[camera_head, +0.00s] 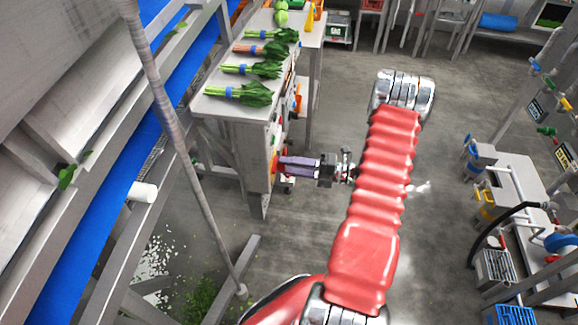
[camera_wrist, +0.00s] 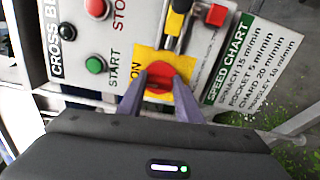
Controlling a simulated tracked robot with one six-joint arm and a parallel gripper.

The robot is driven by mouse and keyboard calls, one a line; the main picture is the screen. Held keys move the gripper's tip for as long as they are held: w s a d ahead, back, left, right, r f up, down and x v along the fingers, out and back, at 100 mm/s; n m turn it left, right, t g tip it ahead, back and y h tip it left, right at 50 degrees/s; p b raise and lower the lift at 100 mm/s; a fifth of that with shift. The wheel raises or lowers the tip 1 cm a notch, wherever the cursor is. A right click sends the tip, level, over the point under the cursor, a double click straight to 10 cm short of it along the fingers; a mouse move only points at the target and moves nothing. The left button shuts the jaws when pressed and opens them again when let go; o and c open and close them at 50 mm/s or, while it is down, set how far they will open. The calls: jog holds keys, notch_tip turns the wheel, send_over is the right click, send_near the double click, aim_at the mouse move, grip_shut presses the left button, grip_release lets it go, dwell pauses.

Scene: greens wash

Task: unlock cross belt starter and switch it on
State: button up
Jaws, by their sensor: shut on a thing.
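The cross belt starter panel (camera_wrist: 122,62) faces my wrist camera, its lettering turned sideways. A red rotary switch knob (camera_wrist: 160,74) sits on a yellow plate (camera_wrist: 146,55) marked ON. My gripper (camera_wrist: 160,82) has its two fingers on either side of the knob and is shut on it. In the head view my gripper (camera_head: 284,163) reaches left to the panel on the bench's side. A green button (camera_wrist: 95,65) is by START and a red button (camera_wrist: 96,8) by STOP. A yellow and black part (camera_wrist: 177,20) and a red block (camera_wrist: 217,14) are above the knob.
A speed chart (camera_wrist: 250,62) is right of the knob. Bunches of greens (camera_head: 240,94) lie on the bench top. A blue conveyor belt (camera_head: 88,215) and a pole (camera_head: 175,130) are at left. Open floor (camera_head: 455,120) lies to the right, before a wash stand (camera_head: 520,190).

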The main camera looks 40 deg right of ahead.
jog(key=shift+w+d+f+m, duration=0.1)
jog(key=shift+d+m, duration=0.1)
jog(key=shift+m, duration=0.4)
jog(key=o, duration=1)
jog(key=shift+a, duration=0.1)
jog(key=shift+o, duration=0.2)
jog(key=v, duration=1.4)
jog(key=shift+a, duration=0.1)
